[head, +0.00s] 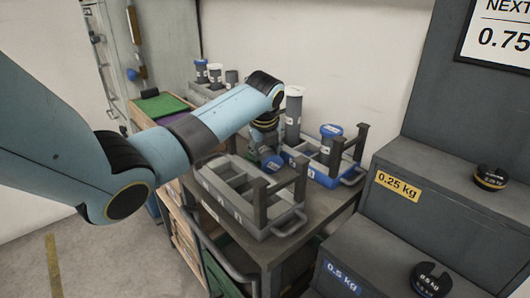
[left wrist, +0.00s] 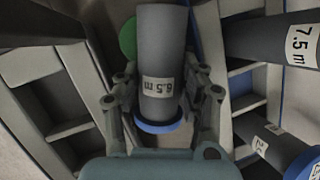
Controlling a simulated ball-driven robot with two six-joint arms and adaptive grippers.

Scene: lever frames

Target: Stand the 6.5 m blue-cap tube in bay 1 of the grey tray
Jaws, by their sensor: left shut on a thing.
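My left gripper (head: 265,140) is shut on the grey 6.5 m tube (left wrist: 163,50), which has a blue cap (left wrist: 160,126). In the head view, the blue cap (head: 272,163) shows just below the gripper, over the grey tray (head: 283,222). The tube looks tilted, and most of it is hidden there by the gripper and arm. The left wrist view shows the fingers (left wrist: 163,100) on both sides of the tube near its cap. The grey tray has open bays and small number labels too small to read. My right gripper is not in view.
A blue tray (head: 322,180) stands beside the grey one, holding a white-capped tube (head: 293,112) and a blue-capped tube (head: 330,140). A 7.5 m tube (left wrist: 265,38) is close on the right in the wrist view. Uprights rise from both trays. Stepped grey blocks (head: 430,225) stand at right.

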